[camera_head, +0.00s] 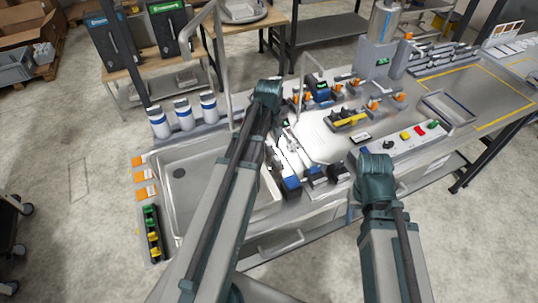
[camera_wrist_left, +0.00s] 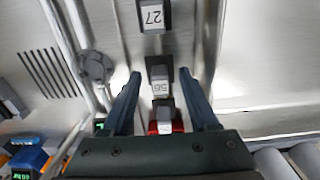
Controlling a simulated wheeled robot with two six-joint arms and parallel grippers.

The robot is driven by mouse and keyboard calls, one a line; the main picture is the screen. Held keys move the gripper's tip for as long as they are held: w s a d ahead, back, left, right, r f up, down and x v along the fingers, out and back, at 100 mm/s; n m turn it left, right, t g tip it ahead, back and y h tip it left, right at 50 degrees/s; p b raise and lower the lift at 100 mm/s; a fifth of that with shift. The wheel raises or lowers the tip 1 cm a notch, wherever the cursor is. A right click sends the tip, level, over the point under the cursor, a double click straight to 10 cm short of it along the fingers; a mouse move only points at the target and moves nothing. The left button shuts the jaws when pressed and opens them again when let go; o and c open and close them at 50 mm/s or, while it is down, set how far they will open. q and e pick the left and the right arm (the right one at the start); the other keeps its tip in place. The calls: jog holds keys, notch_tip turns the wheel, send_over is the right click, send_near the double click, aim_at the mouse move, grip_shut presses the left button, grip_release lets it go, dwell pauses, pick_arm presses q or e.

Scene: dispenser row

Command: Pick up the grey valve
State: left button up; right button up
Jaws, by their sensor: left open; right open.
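My left gripper (camera_wrist_left: 161,76) is open in the left wrist view, with one dark finger on each side. A small grey piece with a white label that seems to read 56 (camera_wrist_left: 161,88) sits between the fingers on a dark base. It may be the grey valve; I cannot tell for certain. No contact with a finger shows. A similar grey piece marked 27 (camera_wrist_left: 152,16) stands beyond the fingertips, and a red piece (camera_wrist_left: 165,126) is close to the palm. In the head view my left arm hides this spot. My right gripper (camera_head: 376,178) is at the front, its fingers hidden.
A grey pipe with a round joint (camera_wrist_left: 95,67) runs beside the left finger. The sink (camera_head: 185,165) is left of my left arm in the head view. White bottles (camera_head: 184,114) stand behind it. A blue-based block (camera_head: 291,185) stands near the front edge.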

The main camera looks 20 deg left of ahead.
pick_arm(q)
jog(key=shift+c, duration=0.3)
grip_shut()
jog(key=shift+r+p, duration=0.1)
jog(key=shift+p, duration=0.2)
